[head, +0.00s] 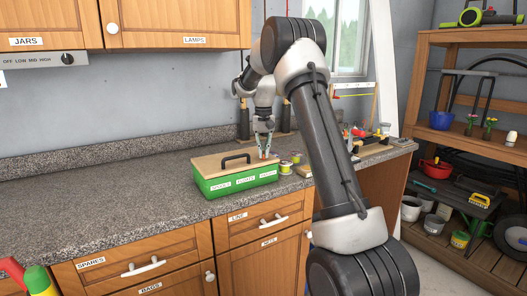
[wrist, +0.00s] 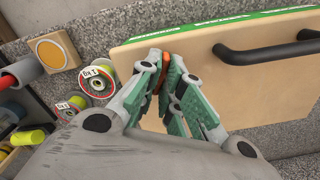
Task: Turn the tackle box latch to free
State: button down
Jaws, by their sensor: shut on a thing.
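The tackle box (head: 205,188) is green with a pale wooden lid (head: 206,166) and a black handle (head: 237,158). It stands on the counter. In the wrist view the lid (wrist: 220,85) fills the right side, with the handle (wrist: 265,52) at upper right. My gripper (head: 265,155) points down over the lid's right end. In the wrist view my gripper (wrist: 161,68) is shut on the small orange-brown latch (wrist: 157,82), which is mostly hidden between the fingers. Which way the latch is turned is hard to tell.
The speckled counter (head: 110,205) is clear left of the box. A wooden shelf (head: 420,90) with pots stands at the right.

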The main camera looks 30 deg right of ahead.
jog(key=n, duration=0.5)
jog(key=shift+n, duration=0.4)
dwell(0.3)
jog(key=c, duration=1.6)
grip_release()
notch_tip(320, 180, up, 12)
